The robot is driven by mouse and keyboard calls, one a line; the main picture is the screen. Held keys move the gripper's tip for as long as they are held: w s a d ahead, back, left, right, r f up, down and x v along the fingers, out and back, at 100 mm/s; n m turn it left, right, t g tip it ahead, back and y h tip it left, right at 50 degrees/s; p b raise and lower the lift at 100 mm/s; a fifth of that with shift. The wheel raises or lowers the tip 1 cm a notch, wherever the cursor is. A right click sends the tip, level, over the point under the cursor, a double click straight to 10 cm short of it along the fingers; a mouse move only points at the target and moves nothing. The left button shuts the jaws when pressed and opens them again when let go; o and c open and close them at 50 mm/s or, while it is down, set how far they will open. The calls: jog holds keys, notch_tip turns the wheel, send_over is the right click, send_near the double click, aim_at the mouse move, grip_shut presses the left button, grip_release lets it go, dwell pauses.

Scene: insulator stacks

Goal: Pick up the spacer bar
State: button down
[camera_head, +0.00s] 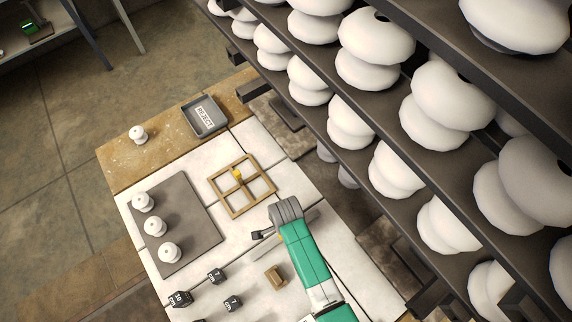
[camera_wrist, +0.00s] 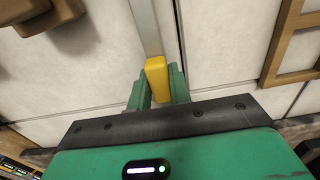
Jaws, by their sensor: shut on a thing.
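In the wrist view, my gripper (camera_wrist: 158,88) has its green fingers closed on a yellow block at one end of the spacer bar (camera_wrist: 146,25). The bar's grey length runs away from the fingers toward the top edge of the picture, above the pale worktop; its far end is out of view. In the head view, my arm reaches over the table and my gripper (camera_head: 262,236) is low over the white tiles, mostly hidden under the wrist. The bar is hard to make out there. I cannot tell whether it touches the worktop.
A wooden frame (camera_head: 211,190) with a yellow piece lies up-left of my gripper. A wooden block (camera_head: 276,276) and black numbered cubes (camera_head: 216,276) lie nearby. A grey mat (camera_head: 190,212) bears three white insulators. A REJECT tray (camera_head: 187,116) stands behind. Shelves of insulators (camera_head: 395,168) crowd the right.

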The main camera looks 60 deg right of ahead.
notch_tip(320, 180, up, 10)
jog(key=shift+r+p, duration=0.1)
jog(key=shift+p, duration=0.95)
